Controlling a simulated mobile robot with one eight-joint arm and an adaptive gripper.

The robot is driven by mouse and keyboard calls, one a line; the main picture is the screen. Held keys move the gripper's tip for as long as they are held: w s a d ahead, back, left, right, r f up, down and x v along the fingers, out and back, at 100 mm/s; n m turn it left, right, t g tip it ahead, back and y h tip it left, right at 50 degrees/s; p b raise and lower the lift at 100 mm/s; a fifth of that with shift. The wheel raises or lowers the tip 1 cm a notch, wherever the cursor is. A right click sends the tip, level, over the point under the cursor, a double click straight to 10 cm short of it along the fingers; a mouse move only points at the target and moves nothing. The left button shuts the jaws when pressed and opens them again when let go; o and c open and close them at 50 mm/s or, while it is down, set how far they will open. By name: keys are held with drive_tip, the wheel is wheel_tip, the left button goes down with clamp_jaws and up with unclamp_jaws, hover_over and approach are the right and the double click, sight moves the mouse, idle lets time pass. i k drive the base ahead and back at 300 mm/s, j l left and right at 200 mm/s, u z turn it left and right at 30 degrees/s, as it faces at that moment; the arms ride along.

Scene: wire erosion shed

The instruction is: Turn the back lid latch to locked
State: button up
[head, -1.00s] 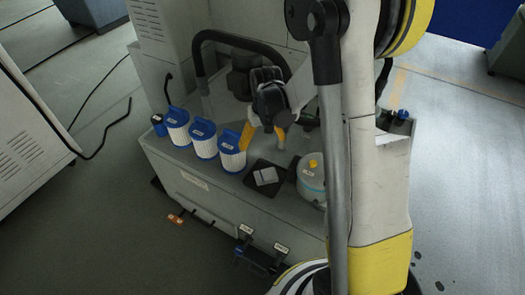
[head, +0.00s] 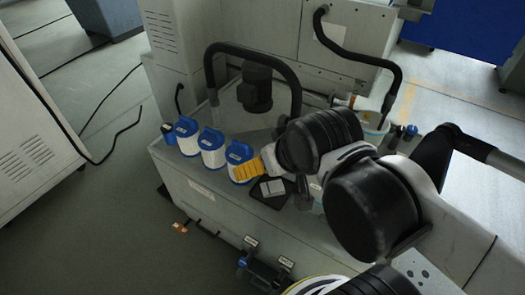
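I cannot make out for certain which part is the back lid latch. Two small labelled fittings, a left one (head: 250,243) and a right one (head: 285,263), sit low on the near side of the grey tank unit (head: 215,200). My gripper (head: 247,170) is over the tank top, by the right-hand filter of three white filters with blue caps (head: 240,152). One yellow finger pad shows. My dark wrist joints hide the other finger, so its opening is unclear. I see nothing held.
A dark tray with a grey piece (head: 272,188) lies beside the gripper. A grey canister (head: 316,188) is mostly hidden by my arm. A black hose (head: 296,75) arches behind, with a dark motor (head: 255,92) below. Floor at left is largely clear.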

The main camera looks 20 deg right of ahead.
sight(400, 130)
drive_tip(key=z, duration=1.8)
drive_tip(key=l, duration=0.95)
drive_tip(key=i+l+u, duration=0.1)
drive_tip(key=i+l, duration=0.35)
drive_tip(key=i+l+u, duration=0.1)
drive_tip(key=i+l, duration=0.35)
drive_tip(key=l, duration=0.15)
